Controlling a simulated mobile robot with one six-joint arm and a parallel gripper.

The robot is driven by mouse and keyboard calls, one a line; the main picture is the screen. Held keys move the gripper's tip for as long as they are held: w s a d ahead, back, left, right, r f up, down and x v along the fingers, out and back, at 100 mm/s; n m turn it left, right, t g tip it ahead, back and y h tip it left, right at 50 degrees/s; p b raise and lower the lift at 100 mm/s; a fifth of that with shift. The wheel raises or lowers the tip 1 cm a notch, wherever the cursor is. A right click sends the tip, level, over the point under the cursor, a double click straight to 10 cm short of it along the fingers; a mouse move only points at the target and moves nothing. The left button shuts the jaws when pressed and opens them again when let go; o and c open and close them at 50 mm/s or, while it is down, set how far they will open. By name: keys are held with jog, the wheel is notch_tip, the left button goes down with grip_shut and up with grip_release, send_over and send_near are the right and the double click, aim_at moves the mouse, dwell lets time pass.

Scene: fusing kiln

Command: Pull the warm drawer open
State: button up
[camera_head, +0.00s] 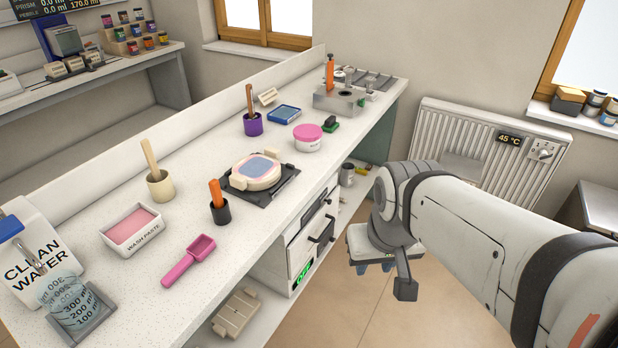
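A white drawer unit (306,245) is built in under the front edge of the bench. Its front carries dark bar handles (321,238), and a small lit green display (303,272) sits low on it. The drawer fronts look closed; no label shows which one is the warm drawer. My gripper (404,288) hangs at the end of my arm, to the right of the drawer unit and apart from the handles. A dark block-shaped end points down. Its fingers are seen from a poor angle, so their opening is unclear.
The bench top (130,275) holds a pink scoop (188,262), a wash paste tray (132,230), a black plate with a round mould (257,171) and pots with tools. A radiator (480,150) with a 45 °C display stands behind my arm. Floor (350,315) before the drawers is clear.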

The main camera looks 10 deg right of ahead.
jog(key=w+a+f+m+g+y+b, duration=0.25)
jog(key=w+f+m+y+b, duration=0.25)
jog(key=w+f+m+b, duration=0.65)
jog(key=m+t+y+b, duration=0.85)
jog(key=m+b, duration=0.75)
jog(key=m, duration=1.6)
send_near(325, 230)
jog(key=w+a+f, duration=0.1)
jog(key=a, duration=0.1)
jog(key=shift+t+h, duration=0.3)
jog(key=shift+h, duration=0.15)
jog(key=b+x, duration=0.2)
jog(key=x, duration=0.5)
jog(key=shift+w+a+f, duration=0.1)
jog(key=shift+w+a, duration=0.1)
jog(key=shift+a, duration=0.15)
jog(key=shift+c, duration=0.5)
grip_shut()
